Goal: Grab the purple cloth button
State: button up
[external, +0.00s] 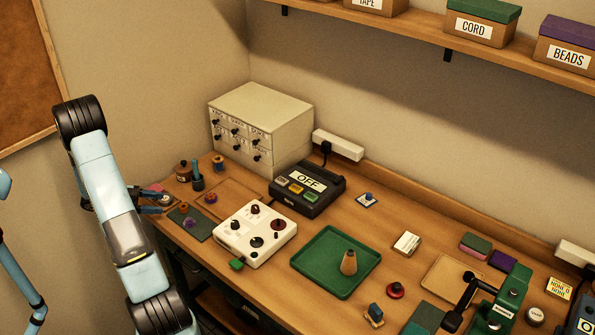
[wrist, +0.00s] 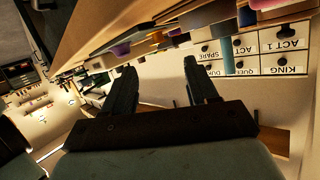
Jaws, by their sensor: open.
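One purple piece (external: 190,224) is on a dark green mat (external: 203,233) near the table's left front edge. I cannot tell which is the cloth button. My gripper (external: 163,202) is at the table's left end, left of both pieces and apart from them. In the wrist view my gripper (wrist: 160,78) is open, with nothing between its fingers. A blurred purple shape (wrist: 121,48) shows beyond the left finger there.
A brown spool (external: 183,172) and a dark teal upright piece (external: 198,178) stand behind the gripper. A white control box (external: 257,232) is right of the mat. A drawer cabinet (external: 262,120) stands at the back. A green tray (external: 318,250) holds a tan cone.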

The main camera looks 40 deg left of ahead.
aim_at(178, 226)
jog(key=s+f+h, duration=0.2)
jog(key=s+h, duration=0.1)
jog(key=s, duration=0.4)
jog(key=x, duration=1.4)
jog(key=shift+d+r, duration=0.2)
jog(key=shift+d, duration=0.15)
grip_shut()
jog(key=shift+r, duration=0.1)
